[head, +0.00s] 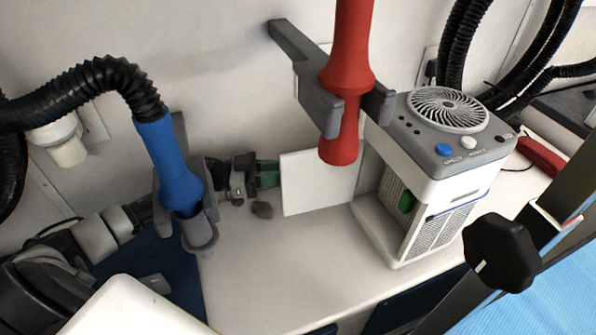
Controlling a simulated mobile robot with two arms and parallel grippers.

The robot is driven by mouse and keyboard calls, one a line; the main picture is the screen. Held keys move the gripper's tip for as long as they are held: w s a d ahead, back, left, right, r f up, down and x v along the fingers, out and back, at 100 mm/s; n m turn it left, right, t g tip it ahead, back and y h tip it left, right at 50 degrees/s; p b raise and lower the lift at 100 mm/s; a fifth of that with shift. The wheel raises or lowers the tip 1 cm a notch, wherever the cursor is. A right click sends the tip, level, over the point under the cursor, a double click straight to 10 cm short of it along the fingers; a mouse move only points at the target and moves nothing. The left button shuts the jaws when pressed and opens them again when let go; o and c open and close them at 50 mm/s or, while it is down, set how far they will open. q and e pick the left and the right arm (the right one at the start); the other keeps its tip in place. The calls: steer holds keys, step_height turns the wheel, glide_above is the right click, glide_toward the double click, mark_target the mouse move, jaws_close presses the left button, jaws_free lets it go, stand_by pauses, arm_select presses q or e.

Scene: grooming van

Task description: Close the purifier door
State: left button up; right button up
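The purifier (447,150) is a white box with a grey top and a round fan grille, standing on the white counter against the wall. The white door panel (318,184) stands swung out to the left of the opening. My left gripper (264,188) is just left of the door's free edge, with a small gap between them. The blue dryer nozzle and its holder hide part of my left arm. The fingers are too small and dark to tell if they are open. My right gripper is out of view.
A blue nozzle (170,150) hangs in a grey holder at left. A red nozzle (347,70) hangs in a wall bracket (317,103) above the door. A black knob (500,250) is at right. The counter (290,270) in front of the door is clear.

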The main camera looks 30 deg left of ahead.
mark_target(296, 172)
arm_select(q)
steer(key=x, duration=0.5)
steer(key=shift+a, duration=0.1)
steer(key=shift+c, duration=0.2)
jaws_close()
